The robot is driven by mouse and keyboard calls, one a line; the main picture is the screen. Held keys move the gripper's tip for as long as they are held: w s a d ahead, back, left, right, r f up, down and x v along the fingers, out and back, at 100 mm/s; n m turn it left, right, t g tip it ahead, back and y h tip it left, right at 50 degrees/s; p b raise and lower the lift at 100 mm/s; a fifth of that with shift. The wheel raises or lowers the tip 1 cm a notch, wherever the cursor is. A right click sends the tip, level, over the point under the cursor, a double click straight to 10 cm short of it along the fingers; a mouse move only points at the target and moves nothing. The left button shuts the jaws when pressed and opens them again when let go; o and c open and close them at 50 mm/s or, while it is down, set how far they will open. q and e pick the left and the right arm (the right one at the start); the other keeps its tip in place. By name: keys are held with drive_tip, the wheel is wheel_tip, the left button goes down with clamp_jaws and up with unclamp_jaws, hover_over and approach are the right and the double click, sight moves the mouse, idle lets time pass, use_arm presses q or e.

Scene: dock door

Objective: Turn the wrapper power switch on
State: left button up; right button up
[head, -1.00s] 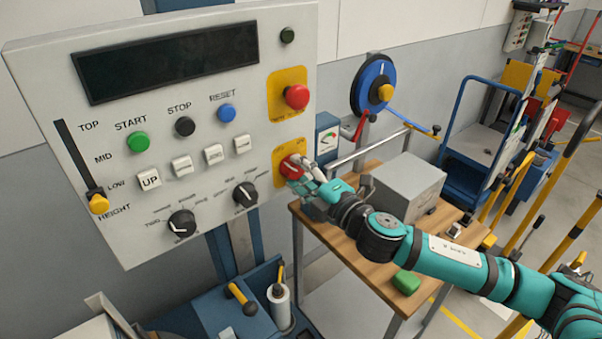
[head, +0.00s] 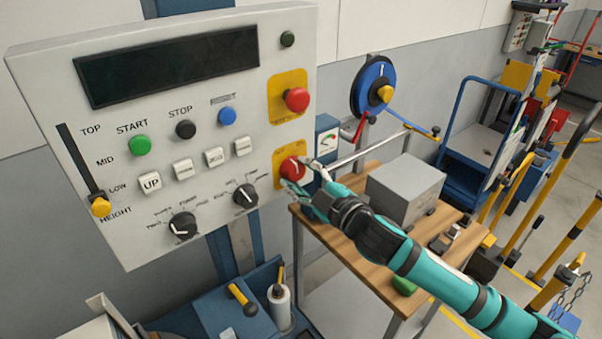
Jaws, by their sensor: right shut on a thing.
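The wrapper's control panel (head: 110,232) fills the left of the head view. The power switch is a red rotary knob (head: 292,167) on a yellow plate (head: 283,153) at the panel's lower right. My right gripper (head: 290,182) is shut on the red knob, with its fingers at the knob's lower and right sides. A pale mark on the knob's face shows; the plate's lettering is too small to read. The display (head: 170,66) is dark. My left gripper is not in view.
A red emergency-stop button (head: 297,99) sits above the switch. Two black selector knobs lie to its left. A wooden table (head: 340,245) with a grey box (head: 406,189) stands right of the panel, under my right arm.

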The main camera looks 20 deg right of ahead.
drive_tip(key=m+p, duration=0.1)
drive_tip(key=m, duration=0.3)
drive_tip(key=shift+m+p, duration=0.4)
drive_tip(key=m+p, duration=0.2)
drive_tip(key=m, duration=0.3)
drive_tip(key=shift+p, duration=0.4)
drive_tip(key=shift+m, duration=0.4)
drive_tip(key=o, duration=1.2)
drive_tip(key=v, duration=1.2)
